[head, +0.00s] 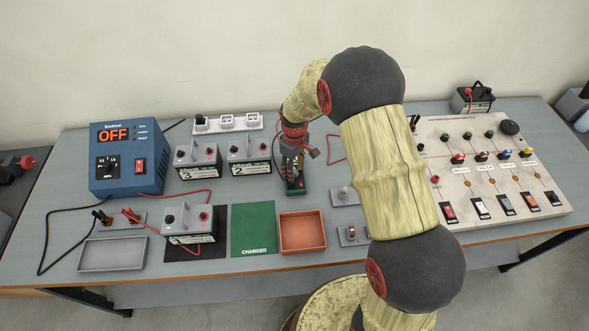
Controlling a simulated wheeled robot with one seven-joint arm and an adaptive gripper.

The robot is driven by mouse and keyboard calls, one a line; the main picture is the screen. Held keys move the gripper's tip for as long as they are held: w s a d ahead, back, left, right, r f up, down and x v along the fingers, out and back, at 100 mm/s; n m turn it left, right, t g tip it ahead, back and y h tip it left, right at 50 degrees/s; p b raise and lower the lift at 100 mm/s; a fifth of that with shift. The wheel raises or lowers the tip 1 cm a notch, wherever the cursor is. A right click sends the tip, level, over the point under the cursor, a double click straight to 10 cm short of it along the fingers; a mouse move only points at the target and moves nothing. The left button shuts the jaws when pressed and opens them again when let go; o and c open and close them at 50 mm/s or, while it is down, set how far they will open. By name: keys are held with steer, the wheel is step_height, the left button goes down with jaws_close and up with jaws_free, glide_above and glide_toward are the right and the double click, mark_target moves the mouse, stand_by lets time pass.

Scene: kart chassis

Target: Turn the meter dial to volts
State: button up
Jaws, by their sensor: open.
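My gripper (292,174) points down over the middle of the bench, to the right of the batteries. It is open. Right below it stands a small dark green and red device (296,189), which looks like the meter. The gripper covers most of it. Its dial does not show clearly, so I cannot tell where the dial points or whether the fingers touch it.
A blue charger reading OFF (128,160) and several batteries (250,153) stand left. A green CHARGED mat (253,229) and orange tray (303,233) lie in front. A switch panel (490,180) is on the right. My arm hides part of the bench (230,263).

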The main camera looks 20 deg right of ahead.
step_height(320, 180, up, 12)
stand_by(0.6)
stand_by(0.5)
steer(key=s+r+m+t+b, duration=0.2)
steer(key=s+r, duration=0.6)
steer(key=s, duration=0.6)
steer(key=s+r+m+t+b, duration=0.2)
steer(key=s+r, duration=0.7)
steer(key=s, duration=0.5)
steer(key=shift+s+r+m+t, duration=0.2)
steer(key=shift+m+t, duration=0.6)
steer(key=shift+m, duration=0.6)
